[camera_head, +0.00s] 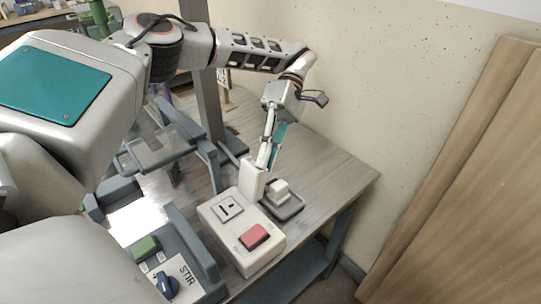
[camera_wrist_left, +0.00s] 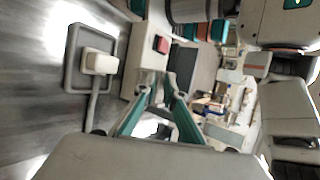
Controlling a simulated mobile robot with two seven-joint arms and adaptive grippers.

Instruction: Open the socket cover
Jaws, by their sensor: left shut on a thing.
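The white socket box (camera_head: 237,262) sits on the grey wooden table, with a socket face (camera_head: 228,209) exposed on top and a red switch (camera_head: 255,236) beside it. The white socket cover (camera_head: 250,180) stands roughly upright at the far edge of the box. My left gripper (camera_head: 262,165) comes down from above and is shut on the cover's upper part. Its teal fingers also show in the left wrist view (camera_wrist_left: 168,82); the exact contact is hard to make out. The red switch shows there too (camera_wrist_left: 162,44). My right gripper is not in view.
A white plug (camera_head: 279,188) rests on a dark grey holder (camera_head: 287,207) just behind the box. A grey STIR panel (camera_head: 182,268) with a green button and blue knob stands at the front left. The wall is behind; bare table lies to the right.

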